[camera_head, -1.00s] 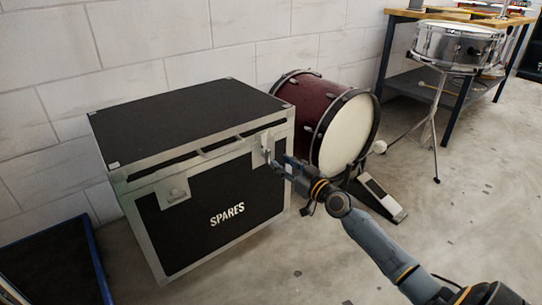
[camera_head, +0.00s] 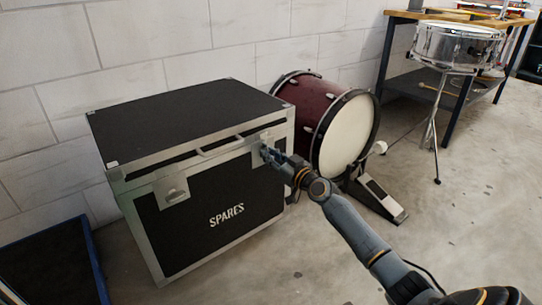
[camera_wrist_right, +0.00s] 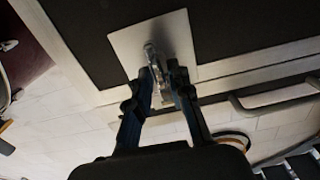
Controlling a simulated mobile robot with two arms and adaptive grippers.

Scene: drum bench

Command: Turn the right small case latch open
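The black case (camera_head: 205,205) marked SPARES stands by the wall with its lid down. Its left small latch (camera_head: 174,195) shows on a metal plate at the front. The right latch is mostly hidden behind my right gripper (camera_head: 267,154) in the head view. In the wrist view that right latch (camera_wrist_right: 155,58) is a small metal piece on a pale square plate (camera_wrist_right: 185,38). My right gripper (camera_wrist_right: 160,72) has its fingers close in on both sides of the latch and looks shut on it. My left gripper is not in view.
A maroon bass drum (camera_head: 350,135) with a pedal (camera_head: 382,198) stands just right of the case. A snare drum (camera_head: 457,46) on a stand and a workbench (camera_head: 400,17) are farther right. A blue-edged dark object (camera_head: 93,258) is at lower left.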

